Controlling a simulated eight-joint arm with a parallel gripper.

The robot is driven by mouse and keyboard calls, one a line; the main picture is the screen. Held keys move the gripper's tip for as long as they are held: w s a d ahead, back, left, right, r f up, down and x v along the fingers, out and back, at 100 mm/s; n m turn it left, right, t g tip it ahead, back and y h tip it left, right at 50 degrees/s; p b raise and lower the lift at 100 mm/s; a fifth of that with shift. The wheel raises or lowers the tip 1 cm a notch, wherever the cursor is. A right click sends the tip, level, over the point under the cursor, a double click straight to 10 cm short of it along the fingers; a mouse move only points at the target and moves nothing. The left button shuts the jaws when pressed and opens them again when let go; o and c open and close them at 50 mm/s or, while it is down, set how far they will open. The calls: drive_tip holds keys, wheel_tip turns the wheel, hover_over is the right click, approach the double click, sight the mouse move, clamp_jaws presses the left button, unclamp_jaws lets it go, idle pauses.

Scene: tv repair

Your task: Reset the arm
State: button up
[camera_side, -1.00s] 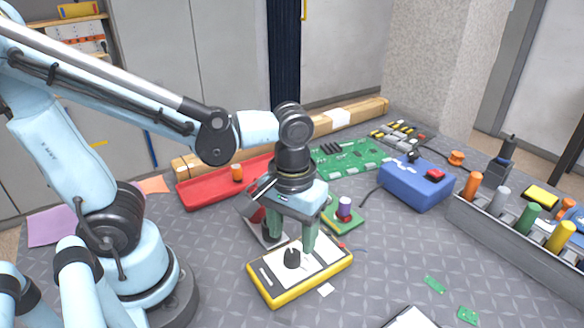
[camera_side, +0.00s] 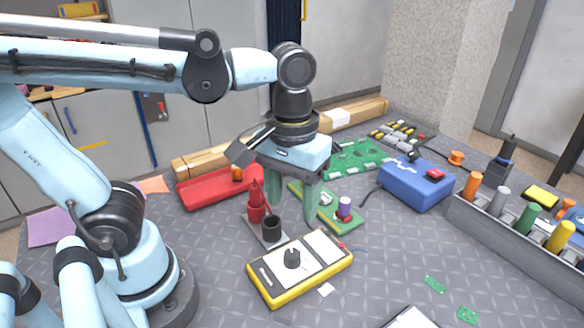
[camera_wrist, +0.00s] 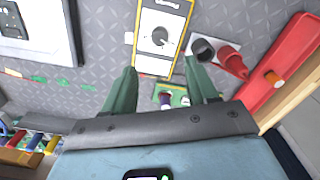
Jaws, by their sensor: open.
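My gripper (camera_side: 292,205) is open and empty. It hangs with its green fingers pointing down, raised above the table, behind the yellow multimeter in the side view. The wrist view also shows the gripper (camera_wrist: 160,88) with its fingers apart and nothing between them. The yellow multimeter (camera_side: 322,251) with a black dial lies flat on the table; the wrist view shows it (camera_wrist: 160,40) beyond the fingertips. A grey holder with a red pointed part (camera_side: 256,203) and a black cup (camera_side: 271,228) stands close by. A small green board with a purple-topped part (camera_side: 344,207) sits near the fingers.
A red tray (camera_side: 212,190) lies behind, with a wooden beam (camera_side: 350,114) along the back. A large green board (camera_side: 350,157), a blue box (camera_side: 416,186) and a grey rack of coloured cylinders (camera_side: 520,245) stand to the right. The front centre table is mostly clear.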

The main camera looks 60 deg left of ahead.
drive_tip(key=w+a+f+m+t, duration=0.2)
drive_tip(key=w+a+m+t, duration=0.2)
drive_tip(key=a+t, duration=0.3)
drive_tip(key=shift+w+a+f+m, duration=0.25)
drive_tip(key=shift+w+m, duration=0.05)
drive_tip(key=shift+w, duration=0.05)
idle(0.6)
